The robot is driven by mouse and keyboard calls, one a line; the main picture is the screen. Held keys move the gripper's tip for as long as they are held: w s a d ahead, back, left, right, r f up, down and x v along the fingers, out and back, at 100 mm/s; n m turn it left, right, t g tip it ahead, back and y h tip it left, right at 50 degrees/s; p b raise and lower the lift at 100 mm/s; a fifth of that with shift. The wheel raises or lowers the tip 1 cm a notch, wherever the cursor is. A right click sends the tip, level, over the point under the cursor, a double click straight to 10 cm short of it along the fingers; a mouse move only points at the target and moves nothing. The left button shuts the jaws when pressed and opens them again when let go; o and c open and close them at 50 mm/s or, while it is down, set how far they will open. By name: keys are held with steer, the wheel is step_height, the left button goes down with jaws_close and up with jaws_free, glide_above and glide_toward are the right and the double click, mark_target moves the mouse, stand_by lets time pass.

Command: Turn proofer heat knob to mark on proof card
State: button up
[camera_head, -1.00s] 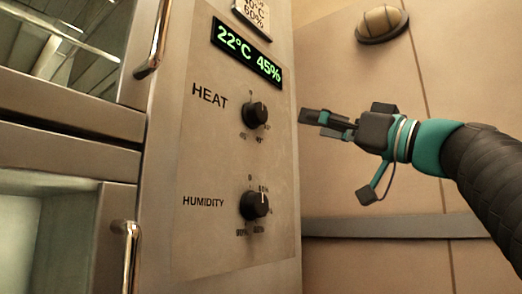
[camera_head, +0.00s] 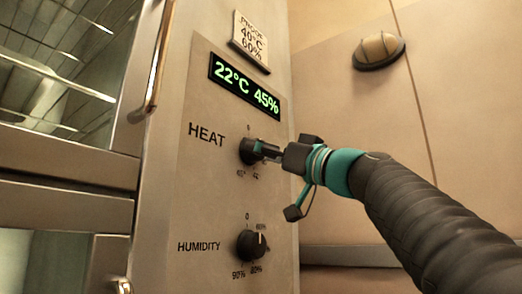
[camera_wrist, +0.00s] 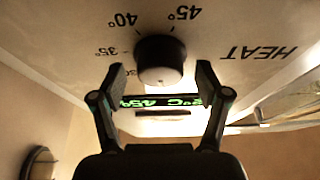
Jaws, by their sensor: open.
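My gripper (camera_head: 268,150) reaches in from the right, close in front of the knob. In the wrist view my gripper (camera_wrist: 160,80) is open, one finger on either side of the knob, with gaps showing. The proof card (camera_head: 252,42) reads PROOF 40°C 60%. The display (camera_head: 246,86) shows 22°C 45%.
The humidity knob (camera_head: 251,245) is below, its white line near the top. A metal door handle (camera_head: 152,65) stands left of the panel. A round wall lamp (camera_head: 379,50) is at upper right. The wall to the right is otherwise mostly clear.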

steer(key=shift+w+a, duration=0.1)
steer(key=shift+a, duration=0.05)
steer(key=c, duration=1.1)
steer(key=shift+c, duration=0.2)
steer(key=shift+r+m, duration=0.1)
steer(key=shift+m, duration=0.2)
